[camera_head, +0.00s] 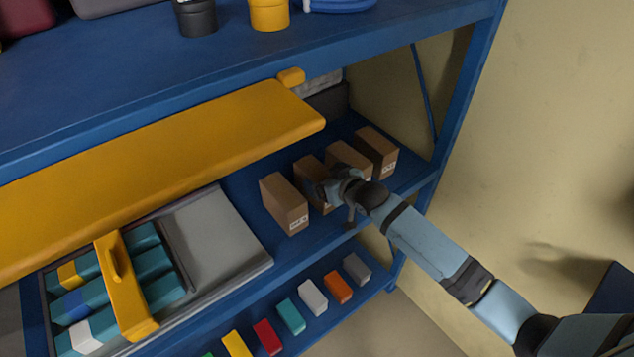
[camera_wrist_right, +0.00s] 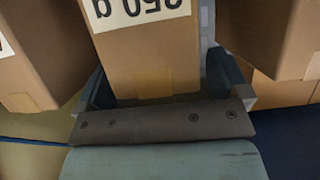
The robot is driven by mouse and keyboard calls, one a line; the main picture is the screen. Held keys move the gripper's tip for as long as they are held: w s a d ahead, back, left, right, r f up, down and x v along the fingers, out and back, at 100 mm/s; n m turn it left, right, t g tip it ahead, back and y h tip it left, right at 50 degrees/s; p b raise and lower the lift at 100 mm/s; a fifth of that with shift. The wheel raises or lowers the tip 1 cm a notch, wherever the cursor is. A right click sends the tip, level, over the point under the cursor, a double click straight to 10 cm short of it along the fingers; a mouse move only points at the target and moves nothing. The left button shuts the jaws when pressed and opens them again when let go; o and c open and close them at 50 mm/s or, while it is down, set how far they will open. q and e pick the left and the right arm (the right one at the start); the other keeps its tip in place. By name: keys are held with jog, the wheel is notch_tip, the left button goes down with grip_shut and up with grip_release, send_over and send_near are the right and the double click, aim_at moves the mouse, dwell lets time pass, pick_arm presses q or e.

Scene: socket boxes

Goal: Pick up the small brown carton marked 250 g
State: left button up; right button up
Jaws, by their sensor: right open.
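Several brown cartons stand in a row on the blue middle shelf in the head view. My right gripper (camera_head: 326,187) is at the front of the second carton from the left (camera_head: 309,168) and hides part of it. In the right wrist view a brown carton (camera_wrist_right: 145,60) stands between the two open fingers, one on each side. My left gripper is not in view.
Neighbouring cartons stand close on both sides, at the left (camera_head: 284,204) and right (camera_head: 377,152). A yellow beam (camera_head: 160,165) runs above the shelf at left. A grey-lidded case (camera_head: 215,240) lies left of the cartons. Small coloured boxes line the shelf below.

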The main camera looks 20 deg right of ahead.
jog(key=shift+w+a+f, duration=0.15)
jog(key=shift+w+f, duration=0.05)
jog(key=shift+w, duration=0.1)
jog(key=c, duration=1.1)
jog(key=shift+r, duration=0.1)
jog(key=shift+c, duration=0.2)
